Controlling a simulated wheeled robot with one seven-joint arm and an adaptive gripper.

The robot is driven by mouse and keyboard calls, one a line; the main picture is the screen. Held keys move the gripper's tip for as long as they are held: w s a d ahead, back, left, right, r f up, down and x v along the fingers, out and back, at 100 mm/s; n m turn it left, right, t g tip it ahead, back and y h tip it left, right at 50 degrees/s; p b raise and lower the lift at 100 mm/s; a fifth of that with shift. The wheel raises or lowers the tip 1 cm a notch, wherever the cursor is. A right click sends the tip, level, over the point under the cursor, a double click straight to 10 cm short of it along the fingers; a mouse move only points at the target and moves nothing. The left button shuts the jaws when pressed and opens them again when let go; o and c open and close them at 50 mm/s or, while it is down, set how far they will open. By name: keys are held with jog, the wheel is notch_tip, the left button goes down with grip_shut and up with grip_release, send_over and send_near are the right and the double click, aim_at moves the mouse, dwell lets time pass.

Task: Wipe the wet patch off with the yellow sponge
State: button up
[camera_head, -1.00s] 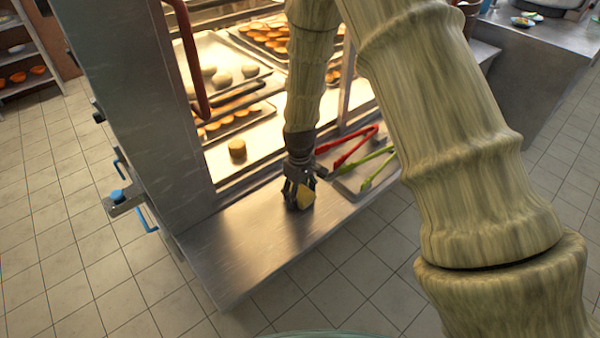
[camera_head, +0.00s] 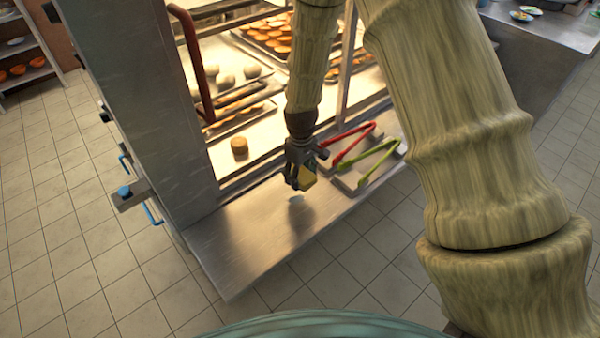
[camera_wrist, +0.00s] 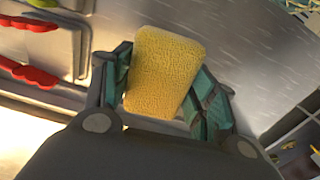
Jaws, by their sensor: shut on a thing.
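The yellow sponge (camera_head: 307,181) is held in my gripper (camera_head: 300,178), above the bare metal counter (camera_head: 250,235). The wrist view shows the sponge (camera_wrist: 163,72) upright between both fingers of my gripper (camera_wrist: 165,90), which are shut on its sides. A small pale spot (camera_head: 296,199) shows on the counter just below the gripper. It may be the wet patch or a glint; I cannot tell which. A dark shadow falls on the counter under the gripper, apart from it.
Red tongs (camera_head: 352,143) and green tongs (camera_head: 377,163) lie on trays right of my gripper. Behind stands a lit cabinet with baking trays (camera_head: 262,74) and a round pastry (camera_head: 239,146). The counter's left part is clear; its front edge drops to the tiled floor.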

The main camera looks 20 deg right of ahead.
jog(key=shift+r+p, duration=0.15)
jog(key=shift+p, duration=0.3)
jog(key=shift+d+r+p, duration=0.1)
jog(key=shift+r+p, duration=0.05)
jog(key=shift+p, duration=1.6)
jog(key=p, duration=0.2)
jog(key=shift+p, duration=0.3)
jog(key=shift+f+p, duration=0.3)
